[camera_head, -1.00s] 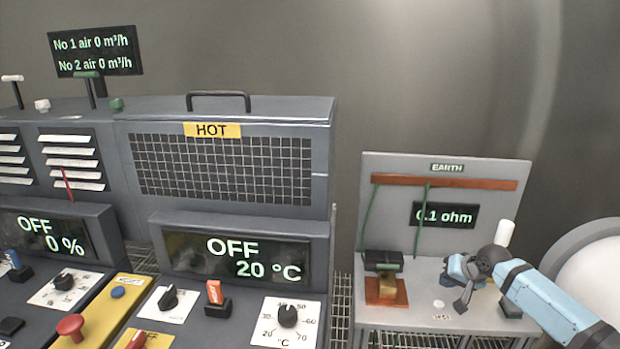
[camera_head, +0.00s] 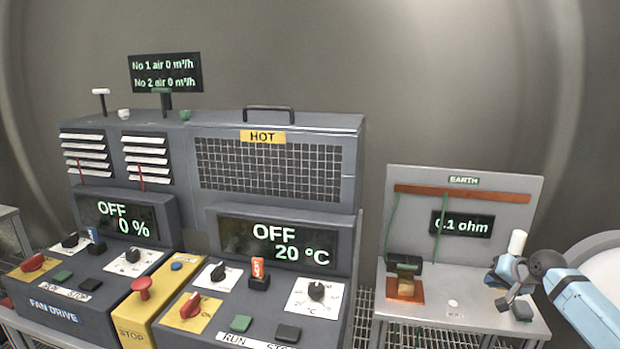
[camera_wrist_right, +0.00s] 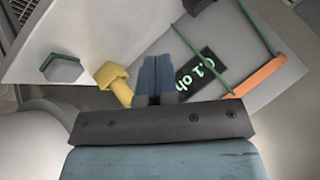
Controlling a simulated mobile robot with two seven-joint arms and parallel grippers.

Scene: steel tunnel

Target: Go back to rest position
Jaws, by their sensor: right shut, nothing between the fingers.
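My right gripper (camera_head: 503,272) is at the right end of the earth bench (camera_head: 455,318), in front of the grey board marked EARTH (camera_head: 465,180). Its blue fingers are shut and empty. In the right wrist view the shut fingers (camera_wrist_right: 157,78) point toward the bench, with the 0.1 ohm display (camera_wrist_right: 197,75) beside them on the right. A yellow piece (camera_wrist_right: 115,80) shows just left of them; I cannot tell whether it is touching. My left gripper is not in view.
A white cylinder (camera_head: 517,242) stands close behind the right gripper. A brass clamp block (camera_head: 405,287) sits at the bench's left. The grey heater console marked HOT (camera_head: 353,165) and fan panel (camera_head: 55,318) fill the left.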

